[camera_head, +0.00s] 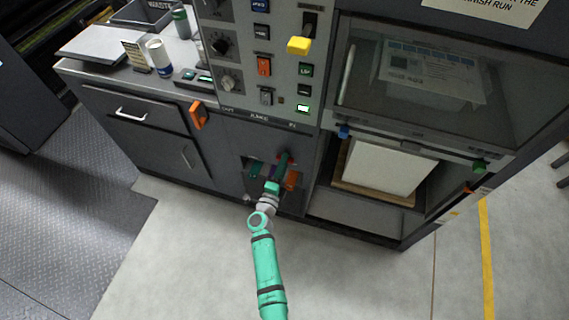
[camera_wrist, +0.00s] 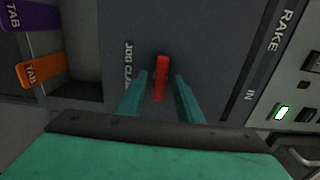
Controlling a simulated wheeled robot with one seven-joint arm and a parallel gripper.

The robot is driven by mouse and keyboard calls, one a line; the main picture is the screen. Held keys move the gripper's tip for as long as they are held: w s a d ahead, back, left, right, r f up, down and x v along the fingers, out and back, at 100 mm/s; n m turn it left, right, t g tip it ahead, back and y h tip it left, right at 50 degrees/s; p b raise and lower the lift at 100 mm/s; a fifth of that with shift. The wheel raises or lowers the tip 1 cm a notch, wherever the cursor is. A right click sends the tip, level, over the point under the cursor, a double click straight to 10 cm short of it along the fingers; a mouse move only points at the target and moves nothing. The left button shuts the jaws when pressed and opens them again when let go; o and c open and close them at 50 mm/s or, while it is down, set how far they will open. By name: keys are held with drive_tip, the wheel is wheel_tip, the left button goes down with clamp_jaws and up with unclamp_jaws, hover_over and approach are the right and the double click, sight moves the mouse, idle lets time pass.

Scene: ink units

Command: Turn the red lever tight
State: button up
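The red lever (camera_wrist: 161,78) stands out from a dark grey panel, beside a partly hidden label beginning "JOG CLA". My gripper (camera_wrist: 160,88) is open, with one green finger on each side of the lever. Gaps show between the lever and both fingers, so it looks unclamped. In the head view my gripper (camera_head: 283,161) is at the lower panel of the machine, and my arm hides most of the lever there.
In the wrist view an orange tab (camera_wrist: 40,72) and a purple tab (camera_wrist: 32,42) sit in a recess at left. A lit green button (camera_wrist: 281,113) is at right. In the head view an orange handle (camera_head: 198,115) juts from the cabinet.

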drive_tip(key=v, duration=1)
drive_tip(key=shift+s, duration=0.2)
drive_tip(key=shift+a, duration=0.1)
drive_tip(key=s+d+r+n+y, duration=0.1)
drive_tip(key=s+r+n, duration=0.4)
drive_tip(key=s, duration=0.7)
drive_tip(key=s+d+r+n+g+y, duration=0.1)
drive_tip(key=s+r+n+y, duration=0.1)
drive_tip(key=s+r+n, duration=0.4)
drive_tip(key=s+d+r+n+y, duration=0.1)
drive_tip(key=s+r+n, duration=0.5)
drive_tip(key=s, duration=1.3)
drive_tip(key=n+y, duration=0.1)
drive_tip(key=n, duration=0.3)
drive_tip(key=shift+s+d+n+g+y, duration=0.2)
drive_tip(key=shift+d+n+g+y, duration=0.1)
drive_tip(key=shift+d+n+g, duration=0.1)
drive_tip(key=shift+a, duration=0.1)
